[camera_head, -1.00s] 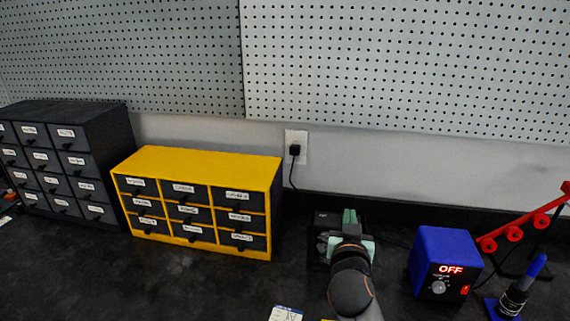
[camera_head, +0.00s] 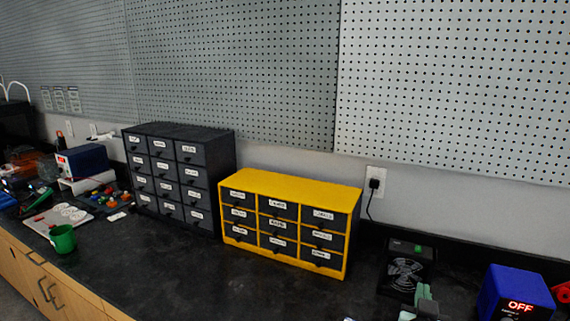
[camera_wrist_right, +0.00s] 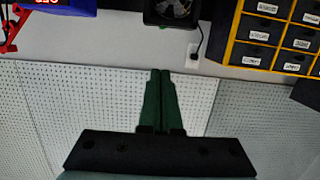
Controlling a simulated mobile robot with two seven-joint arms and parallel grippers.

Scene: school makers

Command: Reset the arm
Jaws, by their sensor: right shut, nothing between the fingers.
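My right gripper (camera_head: 424,300) shows at the bottom right of the head view, in front of the black fan unit (camera_head: 405,272). In the right wrist view my right gripper (camera_wrist_right: 160,78) has its two green fingers together, with nothing between them. They point toward the pegboard wall and the fan unit (camera_wrist_right: 172,12), apart from both. My left gripper is in neither view.
A yellow drawer cabinet (camera_head: 290,182) and a dark drawer cabinet (camera_head: 222,150) stand against the wall. A blue box reading OFF (camera_head: 515,284) is at the right. A green mug (camera_head: 63,240) is at the far left. The black countertop (camera_head: 150,265) is clear in front of the cabinets.

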